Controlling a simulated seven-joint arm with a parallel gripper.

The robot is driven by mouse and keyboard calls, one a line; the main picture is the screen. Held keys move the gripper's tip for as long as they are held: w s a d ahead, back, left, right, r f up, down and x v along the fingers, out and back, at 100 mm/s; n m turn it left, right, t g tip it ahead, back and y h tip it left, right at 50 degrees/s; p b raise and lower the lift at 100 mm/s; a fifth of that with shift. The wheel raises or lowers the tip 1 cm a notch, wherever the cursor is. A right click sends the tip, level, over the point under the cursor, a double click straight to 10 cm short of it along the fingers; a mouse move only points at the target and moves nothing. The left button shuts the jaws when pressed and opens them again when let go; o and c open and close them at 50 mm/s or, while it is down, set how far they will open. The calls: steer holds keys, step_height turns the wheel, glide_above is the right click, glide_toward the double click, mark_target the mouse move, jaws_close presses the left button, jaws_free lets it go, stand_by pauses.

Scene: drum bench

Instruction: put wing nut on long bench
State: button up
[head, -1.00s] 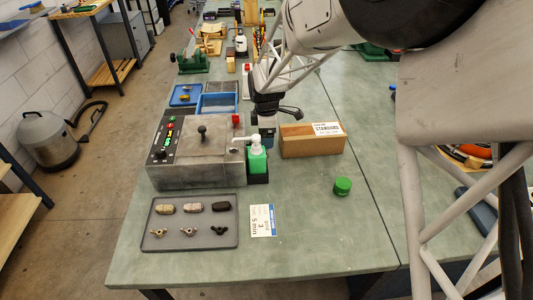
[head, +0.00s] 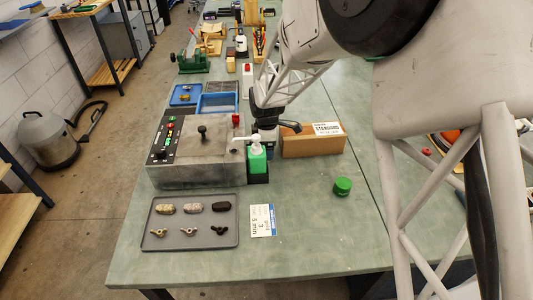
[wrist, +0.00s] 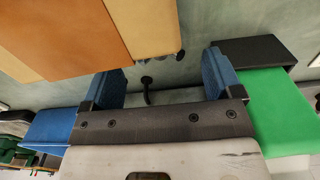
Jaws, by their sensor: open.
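Three wing nuts lie in the front row of a grey tray (head: 176,245): a brassy wing nut (head: 158,232), a paler wing nut (head: 189,231) and a black wing nut (head: 220,230). The long bench (head: 310,225) has a green top that carries the tray. My gripper (wrist: 163,80) is open, its blue-padded fingers apart. In the head view it is partly hidden behind the green bottle and beside the wooden block, well back from the tray. A small dark hooked thing (wrist: 147,88) shows between the fingers; I cannot tell what it is.
A grey control box (head: 195,165) with a knob stands behind the tray. A green lid (head: 342,186) and a white card (head: 262,220) lie on the bench. The front right is clear.

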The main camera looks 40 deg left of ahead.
steer(key=shift+f, duration=1.25)
steer(key=c, duration=1)
steer(key=shift+r, duration=0.15)
steer(key=shift+r, duration=4.9)
